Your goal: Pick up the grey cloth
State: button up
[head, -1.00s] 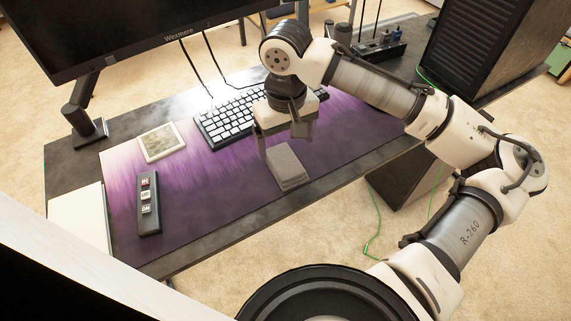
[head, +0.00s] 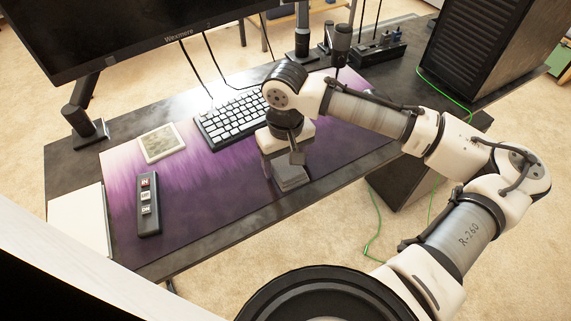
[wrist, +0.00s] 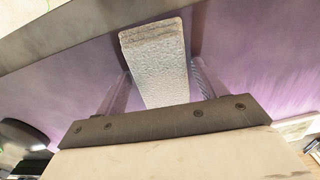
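The grey cloth (head: 291,178) is a folded block near the front edge of the purple desk mat. It is partly hidden under my gripper in the head view. In the wrist view the cloth (wrist: 158,62) lies between the two fingers, with a narrow gap visible at its sides. My gripper (wrist: 157,85) is open, pointing down over the cloth with one finger on each side. In the head view my gripper (head: 288,170) is low over the mat; whether the fingers touch the mat cannot be seen.
A keyboard (head: 232,119) lies just behind my gripper. A small framed picture (head: 161,143) and a dark strip with keys (head: 148,204) lie to the left on the mat (head: 205,210). A monitor (head: 130,30) stands at the back. A black computer case (head: 480,45) stands at the right.

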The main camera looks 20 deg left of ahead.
aim_at(285, 164)
jog(key=c, duration=0.6)
jog(key=shift+r, duration=0.1)
jog(key=shift+c, duration=0.2)
notch_tip(285, 164, up, 20)
jog(key=p, duration=0.1)
jog(key=o, duration=0.3)
jog(key=shift+c, duration=1.1)
jog(key=shift+s, duration=0.1)
